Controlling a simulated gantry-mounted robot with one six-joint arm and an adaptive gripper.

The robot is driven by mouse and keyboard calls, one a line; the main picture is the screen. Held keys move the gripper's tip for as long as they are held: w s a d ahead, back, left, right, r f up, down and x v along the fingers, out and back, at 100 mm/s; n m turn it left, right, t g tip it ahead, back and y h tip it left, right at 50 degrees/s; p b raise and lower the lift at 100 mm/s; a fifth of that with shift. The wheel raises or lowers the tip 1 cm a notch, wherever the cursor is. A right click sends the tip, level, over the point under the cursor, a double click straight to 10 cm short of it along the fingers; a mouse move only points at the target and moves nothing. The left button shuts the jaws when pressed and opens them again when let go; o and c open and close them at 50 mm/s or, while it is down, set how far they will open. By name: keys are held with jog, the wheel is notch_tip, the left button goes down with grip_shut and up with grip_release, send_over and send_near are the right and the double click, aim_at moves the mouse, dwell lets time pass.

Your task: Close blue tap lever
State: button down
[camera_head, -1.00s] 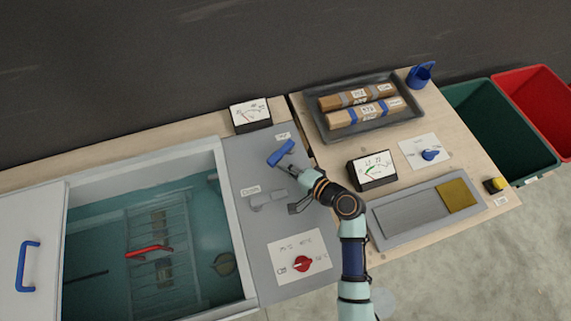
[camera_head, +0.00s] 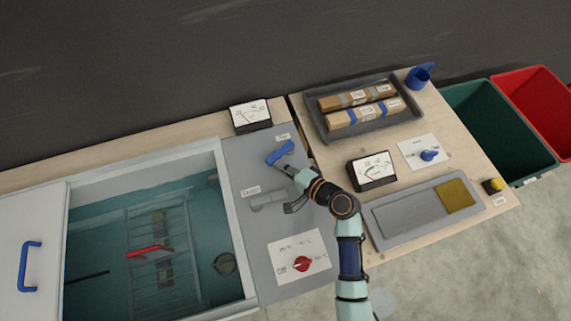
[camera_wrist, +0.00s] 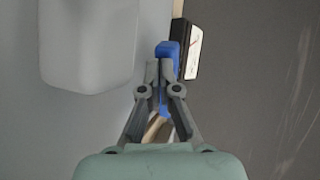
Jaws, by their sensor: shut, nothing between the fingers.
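The blue tap lever (camera_head: 280,153) sits on the grey panel (camera_head: 236,150) right of the water basin, slanting up to the right below a small label. In the wrist view the blue lever (camera_wrist: 167,55) shows just beyond the fingertips and is partly hidden by them. My gripper (camera_head: 288,170) is shut and empty, close to the lever's near side; its fingertips (camera_wrist: 159,68) overlap the lever in the wrist view. I cannot tell whether they touch it.
A grey lever (camera_head: 268,200) lies on the panel below the blue one, with a red knob (camera_head: 302,264) nearer. A gauge (camera_head: 250,114) stands behind. The open basin (camera_head: 150,240) is left; a tray of wrapped parcels (camera_head: 318,125) is right.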

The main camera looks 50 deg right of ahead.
aim_at(272, 161)
jog(key=shift+w+a+p, duration=0.3)
jog(key=shift+w+a, duration=0.05)
jog(key=shift+w, duration=1.4)
jog(key=v, duration=1.2)
